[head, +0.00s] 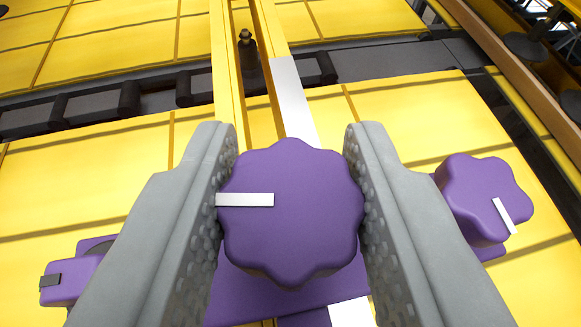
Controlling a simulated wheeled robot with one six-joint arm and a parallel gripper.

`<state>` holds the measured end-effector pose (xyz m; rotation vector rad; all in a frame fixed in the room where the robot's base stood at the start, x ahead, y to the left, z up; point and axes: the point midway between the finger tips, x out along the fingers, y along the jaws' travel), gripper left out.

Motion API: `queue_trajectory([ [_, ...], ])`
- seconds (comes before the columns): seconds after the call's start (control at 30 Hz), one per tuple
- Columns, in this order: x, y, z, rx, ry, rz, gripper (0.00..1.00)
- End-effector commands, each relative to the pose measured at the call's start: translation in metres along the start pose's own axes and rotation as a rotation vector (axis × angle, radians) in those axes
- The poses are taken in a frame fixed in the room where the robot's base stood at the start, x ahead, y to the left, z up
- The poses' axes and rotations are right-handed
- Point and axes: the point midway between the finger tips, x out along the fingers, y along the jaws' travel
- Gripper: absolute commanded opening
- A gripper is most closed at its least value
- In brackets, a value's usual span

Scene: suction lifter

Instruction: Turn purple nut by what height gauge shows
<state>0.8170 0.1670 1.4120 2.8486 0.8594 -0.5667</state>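A purple nut (300,238), a lobed knob with a white line on its top, sits in the middle of the view. The white line runs from near its centre to its left edge. My gripper (291,190) has its two grey, dimpled fingers on either side of this nut. Their inner faces appear to meet its lobes, with no clear gap. A second purple lobed knob (475,190) stands to the right, its white line near its lower right edge. No readable height gauge scale shows in this view.
A purple bar (270,303) runs beneath the knobs; a purple part with a dark tab (60,282) is at lower left. Two yellow rails (224,60) with a pale strip (292,95) run away behind the nut. Yellow panels and a dark beam (150,100) lie below.

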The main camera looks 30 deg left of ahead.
Motion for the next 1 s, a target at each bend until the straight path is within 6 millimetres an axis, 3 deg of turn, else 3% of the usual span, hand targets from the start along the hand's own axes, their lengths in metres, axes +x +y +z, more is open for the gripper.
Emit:
queue_trajectory([
  [0.47,-0.0001,-0.0009,0.0003,0.031,-0.001,0.077,0.09],
  [1.0,0.0009,-0.0020,-0.0001,0.167,0.000,0.409,0.09],
])
